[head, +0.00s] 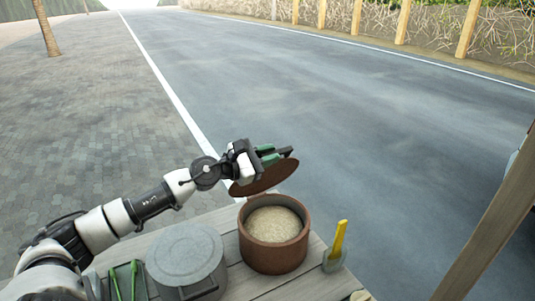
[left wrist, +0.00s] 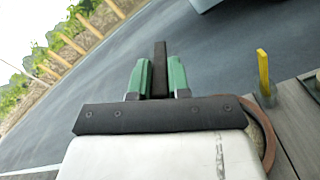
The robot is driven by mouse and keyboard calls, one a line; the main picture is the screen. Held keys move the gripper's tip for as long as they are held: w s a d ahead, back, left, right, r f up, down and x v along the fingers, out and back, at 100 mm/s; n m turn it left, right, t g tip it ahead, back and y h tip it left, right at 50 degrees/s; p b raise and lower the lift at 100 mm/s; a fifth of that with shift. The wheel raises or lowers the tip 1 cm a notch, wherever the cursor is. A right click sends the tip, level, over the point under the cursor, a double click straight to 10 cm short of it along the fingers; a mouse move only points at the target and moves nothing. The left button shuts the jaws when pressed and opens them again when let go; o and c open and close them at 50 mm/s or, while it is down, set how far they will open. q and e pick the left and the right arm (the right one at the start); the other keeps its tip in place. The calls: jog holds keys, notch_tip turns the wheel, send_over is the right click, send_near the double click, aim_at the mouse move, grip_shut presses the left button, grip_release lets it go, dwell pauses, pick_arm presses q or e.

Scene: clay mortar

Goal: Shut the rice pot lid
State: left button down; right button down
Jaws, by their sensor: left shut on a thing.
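The rice pot (head: 273,240) is a round reddish-brown vessel standing uncovered on the wooden table, with pale rice (head: 275,228) showing inside. Its brown disc lid (head: 262,181) is raised and tilted above the pot's back rim. My left gripper (head: 272,154) is at the lid's upper side with its green fingers shut. In the left wrist view, the fingers (left wrist: 160,75) close on a dark upright bar, seemingly the lid's handle. I cannot tell whether the lid touches the pot's rim. My right gripper is not in view.
A grey lidded round pot (head: 187,258) stands left of the rice pot. A small cup with a yellow-handled tool (head: 339,240) stands close on the right. Green sticks (head: 124,281) lie at the left. A wooden post (head: 490,230) rises at the right.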

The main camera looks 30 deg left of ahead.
pick_arm(q)
jog(key=c, duration=1.1)
grip_release()
jog(key=shift+s+a+f, duration=0.15)
jog(key=shift+s, duration=0.05)
jog(key=shift+b+v, duration=2.65)
jog(key=shift+v, duration=2.5)
